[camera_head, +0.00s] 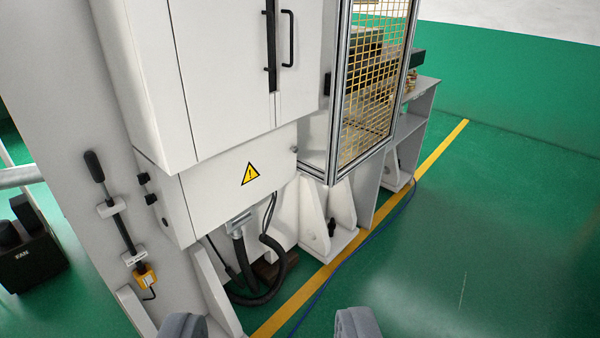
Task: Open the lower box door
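The lower box (220,190) is a white cabinet section below a larger white cabinet. Its front panel bears a yellow warning triangle (250,174) and looks closed. A small knob (294,149) sits near the panel's upper right edge.
The upper cabinet (225,70) has black vertical handles (287,38). Black hoses (270,270) hang below the box. A yellow mesh guard (375,85) stands to the right, and a dark box (28,250) at far left. The green floor (470,240) at right is clear.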

